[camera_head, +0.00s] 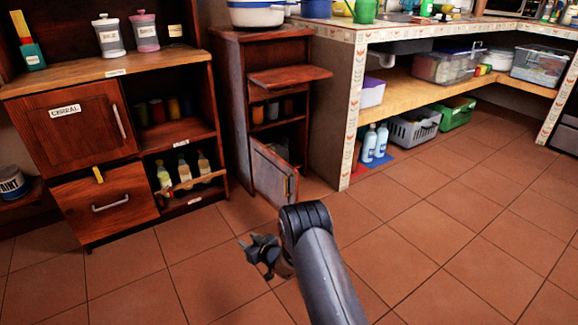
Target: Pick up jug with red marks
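I cannot make out a jug with red marks for certain in the head view. A green jug-like vessel (365,11) stands on the tiled counter at the top, cut by the frame edge; no red marks show on it. My gripper (254,258) is above the tiled floor in front of the small cabinet, far from the counter. Its two dark fingers look spread apart, with nothing between them.
A small cabinet door (272,172) hangs open low down. A wooden cupboard (88,130) at left holds bottles and jars. The floor at right is clear.

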